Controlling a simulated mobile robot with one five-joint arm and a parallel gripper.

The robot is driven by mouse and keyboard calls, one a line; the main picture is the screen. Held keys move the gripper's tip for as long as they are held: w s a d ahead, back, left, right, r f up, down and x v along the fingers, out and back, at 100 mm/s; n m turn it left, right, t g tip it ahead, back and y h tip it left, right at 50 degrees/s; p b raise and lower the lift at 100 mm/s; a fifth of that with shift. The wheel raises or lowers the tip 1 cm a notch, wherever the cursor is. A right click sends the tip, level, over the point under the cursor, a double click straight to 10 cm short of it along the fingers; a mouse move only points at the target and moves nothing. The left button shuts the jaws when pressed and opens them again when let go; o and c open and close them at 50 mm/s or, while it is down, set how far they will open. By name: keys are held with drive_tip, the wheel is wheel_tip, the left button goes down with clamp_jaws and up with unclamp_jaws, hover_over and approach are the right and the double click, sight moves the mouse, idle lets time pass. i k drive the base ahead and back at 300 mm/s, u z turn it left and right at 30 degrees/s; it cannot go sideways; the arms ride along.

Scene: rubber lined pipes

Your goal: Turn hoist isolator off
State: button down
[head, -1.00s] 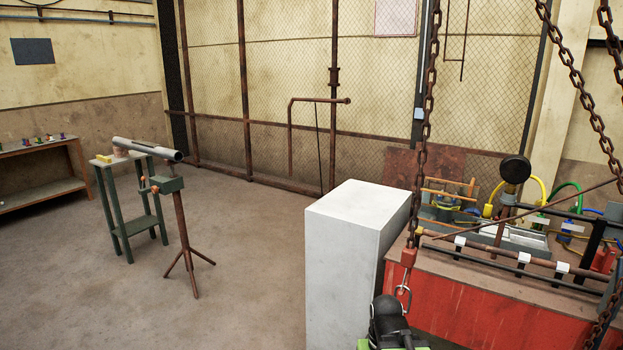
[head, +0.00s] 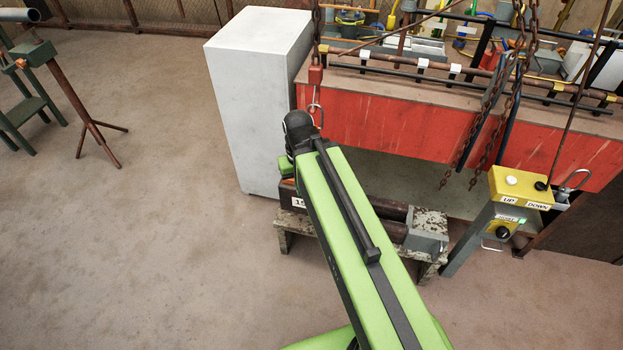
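The hoist isolator (head: 502,231) is a small yellow panel with a round black knob, low on a grey post at the right. A small label sits just above it; its text and the knob's setting are too small to read surely. Above is a yellow control box (head: 520,186) marked UP and DOWN, with a white button and a black one. My green arm reaches up the middle of the view, left of the isolator and apart from it. It ends in a black rounded joint; my gripper's fingers do not show.
A white block (head: 255,95) stands left of the red bench (head: 400,115), which carries pipes and fittings. Rusty chains (head: 515,80) hang close to the control box. A low stand (head: 285,222) with dark pipes lies behind my arm.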

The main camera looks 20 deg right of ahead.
sight(501, 232)
drive_tip(key=z, duration=4.65)
drive_tip(key=i, duration=0.1)
drive_tip(key=u, duration=2.4)
drive_tip(key=k, duration=0.8)
drive_tip(key=u, duration=0.1)
drive_tip(key=i, duration=0.75)
drive_tip(key=z, duration=1.3)
